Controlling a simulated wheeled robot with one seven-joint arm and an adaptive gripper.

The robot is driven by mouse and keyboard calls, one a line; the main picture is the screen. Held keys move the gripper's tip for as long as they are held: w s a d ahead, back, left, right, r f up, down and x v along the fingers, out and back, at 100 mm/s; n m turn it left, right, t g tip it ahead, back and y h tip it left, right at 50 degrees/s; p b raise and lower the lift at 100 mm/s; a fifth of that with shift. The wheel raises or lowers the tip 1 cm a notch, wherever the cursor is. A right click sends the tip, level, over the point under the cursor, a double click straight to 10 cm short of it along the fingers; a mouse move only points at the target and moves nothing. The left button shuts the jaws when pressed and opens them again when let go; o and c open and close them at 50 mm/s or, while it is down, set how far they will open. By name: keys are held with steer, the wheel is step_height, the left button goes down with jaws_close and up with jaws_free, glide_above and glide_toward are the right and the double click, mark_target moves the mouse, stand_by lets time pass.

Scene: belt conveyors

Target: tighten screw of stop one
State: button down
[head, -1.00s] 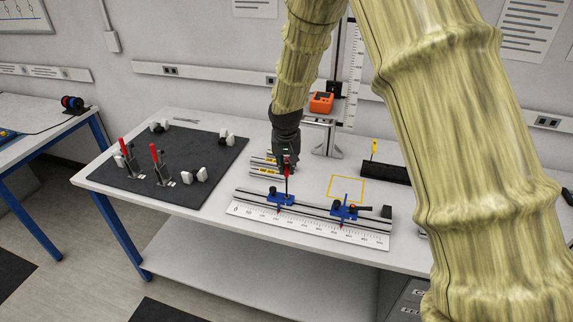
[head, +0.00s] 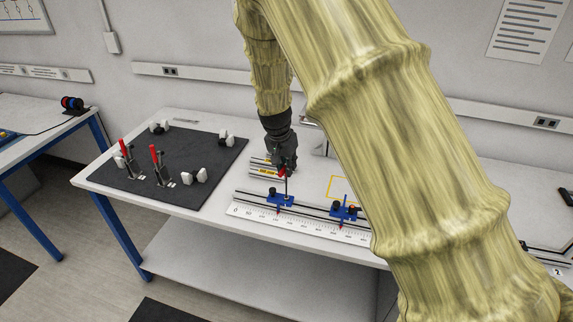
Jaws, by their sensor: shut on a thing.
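Two blue stops sit on a metal rail (head: 318,209) with a white scale along its front. The left stop (head: 279,198) has a dark knob and a red pointer. The right stop (head: 344,211) is alike and partly close to my arm's edge. My gripper (head: 284,166) is above and just behind the left stop, shut on a tool with a red part (head: 281,172) and a thin dark shaft (head: 286,188). The shaft points down at the left stop; I cannot tell whether its tip touches the screw. The picture does not label which stop is one.
A dark mat (head: 165,160) with red-handled clamps (head: 158,166) and white-and-black pieces lies to the left. Silver profiles with yellow labels (head: 263,168) lie behind the rail. A yellow outline (head: 337,188) is on the table. My arm hides the table's right part.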

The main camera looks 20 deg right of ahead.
steer(key=shift+m, duration=0.7)
steer(key=shift+n, duration=0.4)
steer(key=shift+r+p, duration=0.65)
steer(key=shift+r, duration=0.35)
steer(key=shift+r+p, duration=1.5)
steer(key=shift+r, duration=1)
steer(key=shift+f, duration=0.1)
